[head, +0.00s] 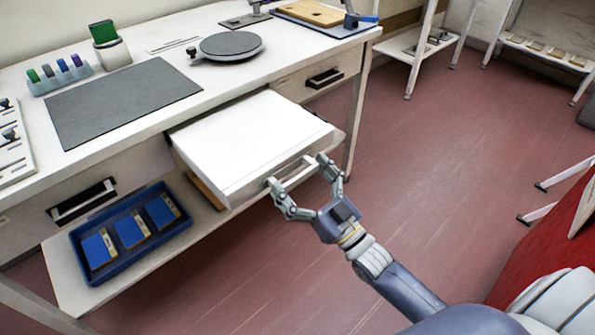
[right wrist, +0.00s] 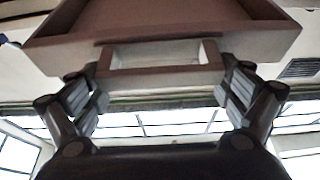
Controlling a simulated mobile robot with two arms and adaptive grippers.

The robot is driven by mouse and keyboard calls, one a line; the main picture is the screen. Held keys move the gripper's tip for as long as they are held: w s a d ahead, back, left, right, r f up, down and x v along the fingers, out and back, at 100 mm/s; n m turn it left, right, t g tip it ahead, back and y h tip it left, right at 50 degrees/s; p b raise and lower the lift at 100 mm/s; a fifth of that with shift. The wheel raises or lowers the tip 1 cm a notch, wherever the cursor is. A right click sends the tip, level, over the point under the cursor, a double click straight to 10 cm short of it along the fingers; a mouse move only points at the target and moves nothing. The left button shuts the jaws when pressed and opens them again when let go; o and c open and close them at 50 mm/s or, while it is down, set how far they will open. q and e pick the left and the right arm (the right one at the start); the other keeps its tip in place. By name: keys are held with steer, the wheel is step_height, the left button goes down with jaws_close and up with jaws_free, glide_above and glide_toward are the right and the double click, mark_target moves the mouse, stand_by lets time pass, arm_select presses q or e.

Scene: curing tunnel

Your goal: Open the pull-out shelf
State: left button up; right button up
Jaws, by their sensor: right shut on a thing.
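The pull-out shelf (head: 250,140) is a white slab that juts out from under the white workbench top, between two drawers. Its front carries a light bar handle (head: 297,175). My right gripper (head: 301,174) is at this handle, with one finger at each end of it, and is shut on it. In the right wrist view the shelf (right wrist: 255,40) shows from below, and the handle frame (right wrist: 155,70) lies between the two fingers (right wrist: 160,92). My left gripper is not in view.
A blue tray (head: 74,245) with several blue-and-tan blocks is on the lower shelf at left. The bench top holds a grey mat (head: 120,105), a round turntable (head: 230,45) and a green-topped cup (head: 112,52). Red floor (head: 430,150) is clear right of the bench.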

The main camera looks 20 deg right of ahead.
steer(key=o, duration=1.2)
steer(key=shift+s+d+f, duration=0.15)
steer(key=shift+s+f, duration=0.1)
steer(key=shift+s, duration=0.15)
steer(key=v, duration=1.1)
